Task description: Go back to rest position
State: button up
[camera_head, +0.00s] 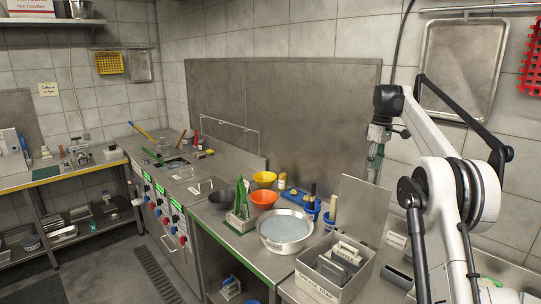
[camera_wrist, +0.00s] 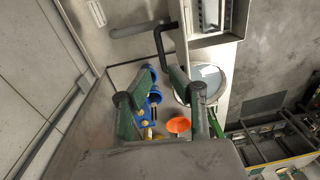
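My gripper (camera_head: 374,172) hangs from my arm at the right in the head view, pointing down in front of the tiled wall. It is above the counter's back right part, clear of the things on it. In the wrist view my gripper (camera_wrist: 160,96) shows two dark green fingers standing wide apart with nothing held between them. The orange bowl (camera_wrist: 178,125) and blue holders (camera_wrist: 150,88) show below and beyond the fingers.
A grey bin (camera_head: 330,284) stands at the front right. A metal tray (camera_head: 463,65) hangs on the wall near my arm.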

jog(key=s+a+r+m+t+b, duration=0.25)
jog(key=s+a, duration=0.35)
jog(key=s, duration=0.5)
jog(key=s+a+r+m+t+b, duration=0.1)
jog(key=s+a+r+b, duration=0.15)
jog(key=s+a, duration=0.65)
jog(key=s+a+f+m+t+b, duration=0.2)
jog(key=s+f, duration=0.8)
jog(key=s, duration=0.5)
jog(key=s+a+f+m+t+b, duration=0.2)
jog(key=s+a+f, duration=0.1)
jog(key=s+f, duration=0.8)
jog(key=s, duration=0.4)
jog(key=shift+s+h, duration=0.25)
jog(key=shift+h, duration=0.05)
